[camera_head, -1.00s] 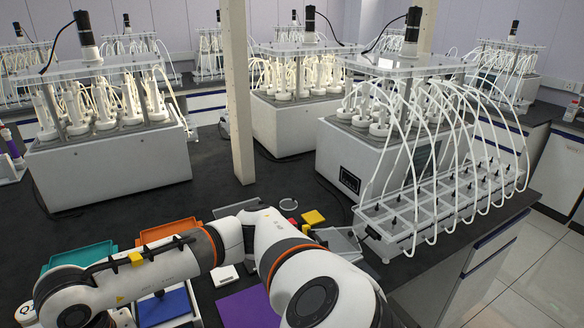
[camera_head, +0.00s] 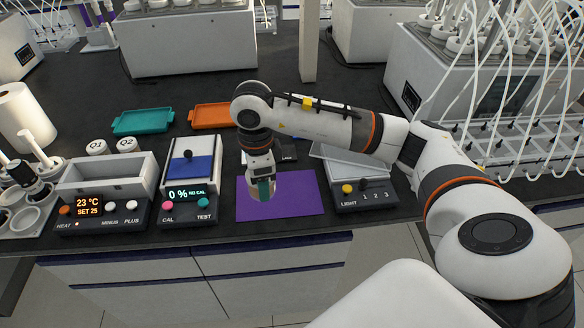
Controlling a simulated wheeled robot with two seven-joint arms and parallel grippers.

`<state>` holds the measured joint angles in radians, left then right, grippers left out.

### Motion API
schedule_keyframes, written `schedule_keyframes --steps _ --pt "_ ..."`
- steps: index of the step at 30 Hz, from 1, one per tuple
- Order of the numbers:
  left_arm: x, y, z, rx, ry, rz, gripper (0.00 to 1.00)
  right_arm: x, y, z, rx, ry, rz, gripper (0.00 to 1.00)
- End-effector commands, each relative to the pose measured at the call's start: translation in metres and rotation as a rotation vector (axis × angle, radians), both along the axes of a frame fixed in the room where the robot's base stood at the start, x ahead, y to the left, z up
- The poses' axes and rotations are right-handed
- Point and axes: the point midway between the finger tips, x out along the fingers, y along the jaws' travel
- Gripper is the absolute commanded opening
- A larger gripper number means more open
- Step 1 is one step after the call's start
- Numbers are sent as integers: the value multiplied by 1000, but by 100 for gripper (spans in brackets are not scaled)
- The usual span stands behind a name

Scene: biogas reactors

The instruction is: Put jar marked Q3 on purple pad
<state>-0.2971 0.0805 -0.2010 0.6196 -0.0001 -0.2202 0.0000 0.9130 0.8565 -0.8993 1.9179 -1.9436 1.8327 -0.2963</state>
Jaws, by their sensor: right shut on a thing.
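The purple pad (camera_head: 301,194) lies flat on the dark bench near its front edge. My right gripper (camera_head: 262,181) points down over the left part of the pad. It is shut on a small jar (camera_head: 264,192), mostly hidden by the fingers; no mark on it is readable. I cannot tell whether the jar touches the pad or hangs just above it. Two jars with white lids, marked Q1 (camera_head: 96,146) and Q2 (camera_head: 127,144), stand behind the heater box at the left. My left gripper is out of view.
Left of the pad are a meter reading 0 % (camera_head: 187,193) and a heater reading 23 °C (camera_head: 101,205). A light box (camera_head: 361,195) stands right of it. Teal (camera_head: 143,122) and orange (camera_head: 210,116) trays lie behind. My right arm crosses over the right side.

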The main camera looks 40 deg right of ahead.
Motion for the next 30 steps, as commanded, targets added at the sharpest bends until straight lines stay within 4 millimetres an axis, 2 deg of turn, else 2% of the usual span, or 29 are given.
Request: schedule_keyframes --steps 3,12,18,21,26,30 --pt "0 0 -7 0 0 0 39 13 -13 -5 7 -5 -336 29" --pt "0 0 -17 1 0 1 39 41 -46 -15 20 -6 -1182 29" --pt "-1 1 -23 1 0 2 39 53 -65 -20 25 -4 -1646 29" --pt "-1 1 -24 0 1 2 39 57 -71 -21 27 -4 -1798 29" --pt "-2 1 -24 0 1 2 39 59 -75 -26 24 0 -1921 29" --pt "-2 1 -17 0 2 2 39 58 -76 -49 21 2 -1941 29"
